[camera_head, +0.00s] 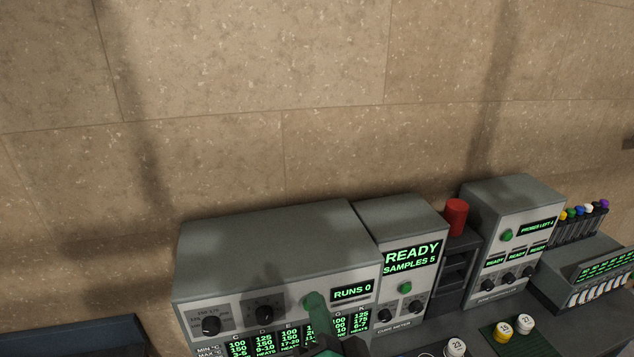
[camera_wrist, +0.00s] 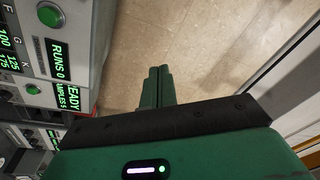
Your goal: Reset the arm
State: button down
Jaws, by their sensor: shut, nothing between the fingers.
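My gripper (camera_wrist: 158,72) shows in the wrist view as two green fingers lying side by side, shut with nothing between them. The tan tiled floor or wall surface is behind the fingers. In the head view, my green gripper (camera_head: 316,302) rises from the bottom edge in front of the press panel, close to its green button. Whether it touches the panel cannot be told there. In the wrist view, the press's green button (camera_wrist: 49,15) is at the upper left, apart from the fingers.
The grey press (camera_head: 275,250) reads RUNS 0. A red cylinder (camera_head: 456,217) stands on a dark rack. A probe unit (camera_head: 515,215) and a holder with coloured-cap items (camera_head: 580,225) stand right. Numbered round pieces (camera_head: 504,329) lie in front.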

jog(key=s+r+n+t+h+p, duration=0.1)
jog(key=s+r, duration=0.3)
jog(key=r, duration=0.7)
jog(key=s+r+n+t+h+p, duration=0.2)
jog(key=s+r+n+t, duration=0.1)
jog(key=r, duration=0.8)
jog(key=s+r+n+t+h+p, duration=0.1)
jog(key=s+r+n, duration=0.3)
jog(key=r, duration=0.7)
jog(key=s+t+p, duration=0.1)
jog(key=s, duration=0.1)
jog(key=shift+s+a+r+p, duration=0.25)
jog(key=shift+s+a+p, duration=0.05)
jog(key=shift+a+p, duration=0.1)
